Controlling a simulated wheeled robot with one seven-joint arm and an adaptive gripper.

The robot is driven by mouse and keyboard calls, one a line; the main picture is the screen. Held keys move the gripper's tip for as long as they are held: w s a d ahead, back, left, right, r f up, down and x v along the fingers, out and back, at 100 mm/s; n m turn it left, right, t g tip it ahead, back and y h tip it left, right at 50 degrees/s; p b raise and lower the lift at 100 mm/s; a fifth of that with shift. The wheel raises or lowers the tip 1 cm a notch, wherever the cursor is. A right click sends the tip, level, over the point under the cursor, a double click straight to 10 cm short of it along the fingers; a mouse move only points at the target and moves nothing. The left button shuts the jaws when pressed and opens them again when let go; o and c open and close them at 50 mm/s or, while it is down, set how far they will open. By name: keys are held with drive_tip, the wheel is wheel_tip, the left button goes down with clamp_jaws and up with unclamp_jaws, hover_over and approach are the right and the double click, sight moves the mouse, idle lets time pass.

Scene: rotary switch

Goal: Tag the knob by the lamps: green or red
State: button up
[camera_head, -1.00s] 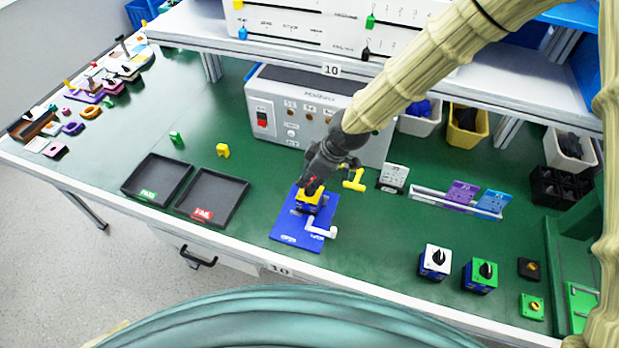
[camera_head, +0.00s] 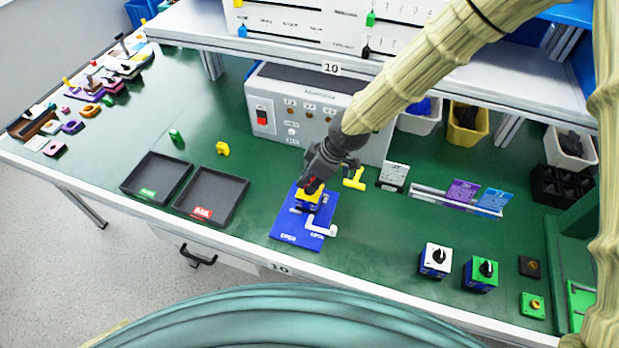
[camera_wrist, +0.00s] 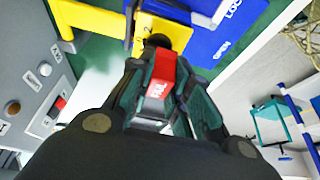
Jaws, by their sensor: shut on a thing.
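My gripper (camera_head: 316,182) is shut on a red tag (camera_wrist: 160,82), which has white lettering that appears to read FAIL. The tag is at the dark knob (camera_wrist: 158,40) of a yellow rotary switch (camera_head: 306,197). I cannot tell whether it is seated on the knob. The switch sits on a blue fixture plate (camera_head: 290,232) marked OPEN and LOCK, with a white lever (camera_head: 322,230). A grey tester (camera_head: 345,140) with several lamps (camera_head: 310,107) stands behind; whether they are lit is unclear.
Two dark trays, one with a green label (camera_head: 148,192) and one with a red label (camera_head: 201,213), lie left of the fixture. A yellow piece (camera_head: 222,149) stands behind them. White (camera_head: 435,260) and green (camera_head: 481,273) switches stand at right. Table between is clear.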

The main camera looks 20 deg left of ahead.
drive_tip(key=shift+f, duration=0.45)
drive_tip(key=o, duration=0.8)
drive_tip(key=shift+o, duration=0.2)
drive_tip(key=shift+r, duration=0.1)
drive_tip(key=v, duration=1.2)
wheel_tip(320, 180, up, 9)
drive_tip(key=p, duration=0.7)
